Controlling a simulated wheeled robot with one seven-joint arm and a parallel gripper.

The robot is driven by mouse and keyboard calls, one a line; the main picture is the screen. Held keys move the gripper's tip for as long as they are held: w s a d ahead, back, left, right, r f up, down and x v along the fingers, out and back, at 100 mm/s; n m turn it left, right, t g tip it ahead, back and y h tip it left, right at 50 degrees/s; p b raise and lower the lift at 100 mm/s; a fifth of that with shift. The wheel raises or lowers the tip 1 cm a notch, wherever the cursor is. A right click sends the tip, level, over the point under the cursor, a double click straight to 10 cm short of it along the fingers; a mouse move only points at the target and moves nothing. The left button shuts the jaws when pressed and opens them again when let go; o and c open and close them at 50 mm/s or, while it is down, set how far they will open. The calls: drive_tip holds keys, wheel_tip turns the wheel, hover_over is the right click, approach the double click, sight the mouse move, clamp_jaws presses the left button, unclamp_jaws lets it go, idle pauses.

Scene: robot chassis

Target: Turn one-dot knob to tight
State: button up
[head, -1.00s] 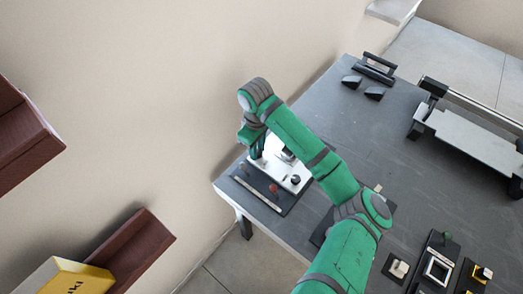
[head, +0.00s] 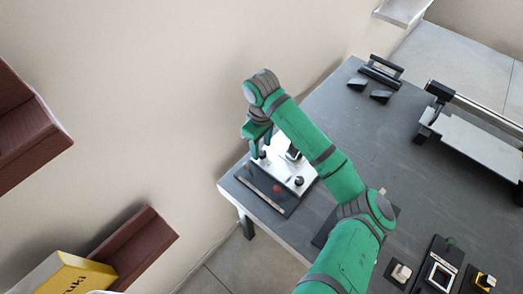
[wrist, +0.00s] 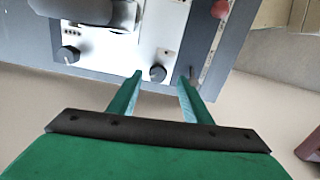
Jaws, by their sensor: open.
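A white control panel (head: 272,158) on a dark base sits at the table's near-left corner. In the wrist view, a black round knob (wrist: 158,73) stands between and just beyond my fingertips, with a small mark beside it that is too fine to count. Another black knob (wrist: 68,54) further left has a row of several dots above it. I cannot tell for certain which knob is the one-dot knob. My gripper (wrist: 161,75) is open and empty, its green fingers on either side of the nearer knob; contact is not clear. It also shows over the panel's far-left end in the head view (head: 259,150).
A red knob (wrist: 220,8) sits on the dark strip beside the panel, also seen in the head view (head: 276,188). A dark grey raised part (wrist: 95,12) is left of the fingers. The wall is close behind. Other fixtures, including a white-topped rig (head: 480,140), stand on the table (head: 345,120).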

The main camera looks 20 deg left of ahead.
sight(261, 153)
wheel_tip(261, 153, up, 8)
drive_tip(key=shift+a, duration=0.15)
idle(0.5)
